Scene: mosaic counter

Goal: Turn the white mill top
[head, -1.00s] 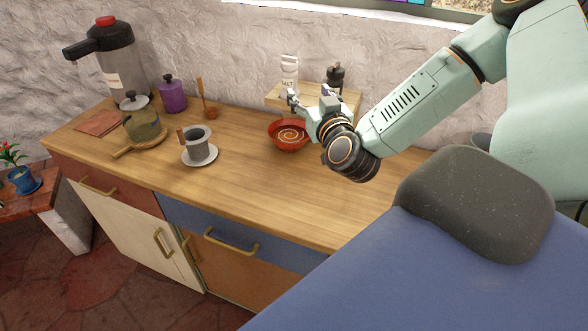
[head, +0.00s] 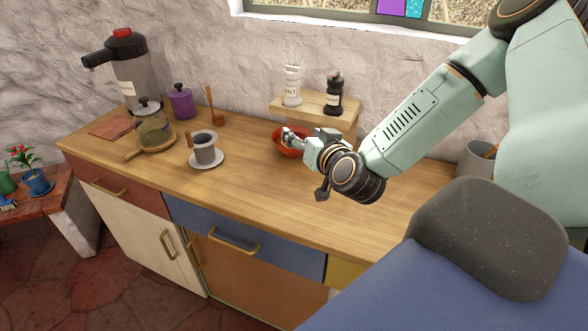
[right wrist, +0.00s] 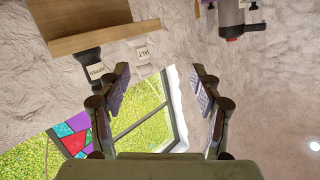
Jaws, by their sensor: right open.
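The white mill (head: 292,86), labelled SALT, stands upright on the left of a small wooden riser against the wall. Its top looks white and shows clear of the gripper. My right gripper (head: 294,138) is in front of and below the riser, over the red bowl in the picture, apart from the mill. In the right wrist view the fingers (right wrist: 160,76) are spread wide with nothing between them. My left gripper is not in view.
A black pepper mill (head: 333,94) stands right of the white one on the wooden riser (head: 308,106). The red bowl (head: 281,148) is partly hidden by my gripper. A grey cup on a saucer (head: 207,164) stands left. The front of the counter is clear.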

